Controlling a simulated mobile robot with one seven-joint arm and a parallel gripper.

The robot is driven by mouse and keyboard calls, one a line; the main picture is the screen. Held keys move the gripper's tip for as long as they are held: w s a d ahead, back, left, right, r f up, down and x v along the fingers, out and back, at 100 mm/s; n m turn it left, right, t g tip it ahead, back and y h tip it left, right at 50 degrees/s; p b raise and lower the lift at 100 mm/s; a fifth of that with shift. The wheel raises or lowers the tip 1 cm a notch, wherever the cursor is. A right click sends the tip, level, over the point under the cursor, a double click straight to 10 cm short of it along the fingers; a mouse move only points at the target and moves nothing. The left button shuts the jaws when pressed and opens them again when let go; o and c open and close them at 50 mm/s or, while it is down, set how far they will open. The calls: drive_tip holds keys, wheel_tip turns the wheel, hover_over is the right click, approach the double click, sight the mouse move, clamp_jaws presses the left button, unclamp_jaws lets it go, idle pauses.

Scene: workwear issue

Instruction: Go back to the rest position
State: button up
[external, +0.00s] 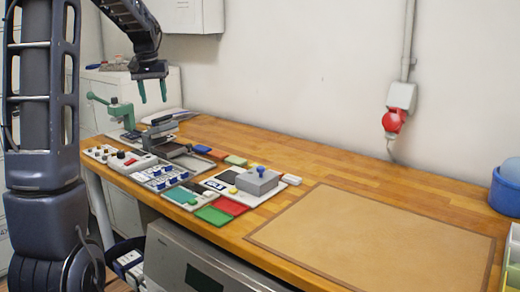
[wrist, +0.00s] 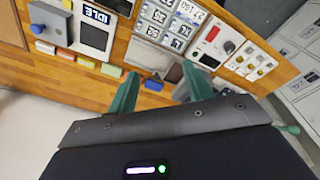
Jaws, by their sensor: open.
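My gripper (external: 152,89) is raised above the left part of the wooden workbench (external: 318,167), high over the devices there. Its two green fingers are apart with nothing between them. In the wrist view my gripper (wrist: 162,92) also shows open and empty, with the bench devices beyond its fingertips. No held object shows in either view.
A brown mat (external: 370,232) lies bare at right. A blue tub (external: 506,190) stands at the far right edge.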

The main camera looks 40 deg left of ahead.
drive_tip(key=s+d+r+m+t, duration=0.15)
drive_tip(key=s+d, duration=0.25)
drive_tip(key=d, duration=0.5)
drive_tip(key=s+d+r+m, duration=0.1)
drive_tip(key=s+d+r, duration=0.2)
drive_tip(key=d, duration=0.5)
drive_tip(key=s+d+r+m, duration=0.2)
drive_tip(key=s+d, duration=0.2)
drive_tip(key=d, duration=0.5)
drive_tip(key=s+d+f+m+t, duration=0.1)
drive_tip(key=s+d+f, duration=0.1)
drive_tip(key=s+d, duration=0.4)
drive_tip(key=s+d+f+m, duration=0.2)
drive_tip(key=s+d+f, duration=0.1)
drive_tip(key=s+d, duration=0.4)
drive_tip(key=s, duration=0.2)
drive_tip(key=shift+s+t, duration=0.35)
drive_tip(key=shift+s, duration=0.05)
